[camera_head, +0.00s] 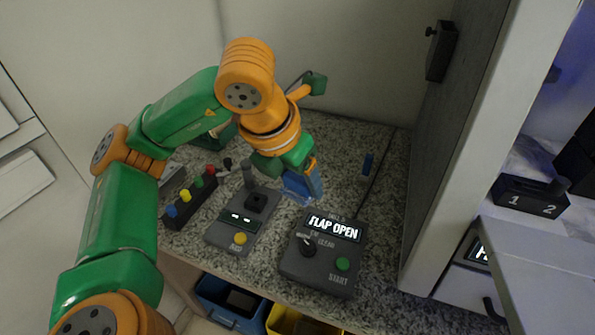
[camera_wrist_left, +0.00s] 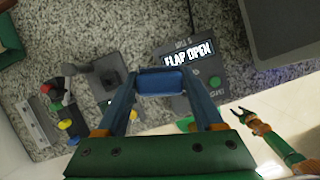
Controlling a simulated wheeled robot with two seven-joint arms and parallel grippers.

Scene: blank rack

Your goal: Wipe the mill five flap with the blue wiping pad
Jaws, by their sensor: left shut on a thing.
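The blue wiping pad (camera_wrist_left: 160,82) is held between the two blue-grey fingers of my left gripper (camera_wrist_left: 160,90) in the left wrist view. In the head view my left gripper (camera_head: 301,187) points down over the granite counter, behind the dark control box (camera_head: 318,255). The box's display reads "FLAP OPEN", with a knob and a green start button below it. I cannot pick out the mill five flap itself with certainty. My right gripper (camera_wrist_left: 240,114) shows small and low at the right of the left wrist view, its fingers apart and empty. It is outside the head view.
Left of the control box stand a joystick panel (camera_head: 240,222) and a block with coloured knobs (camera_head: 190,200). A dark upright panel (camera_head: 440,150) bounds the right. Blue (camera_head: 228,302) and yellow (camera_head: 290,322) bins are below the counter.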

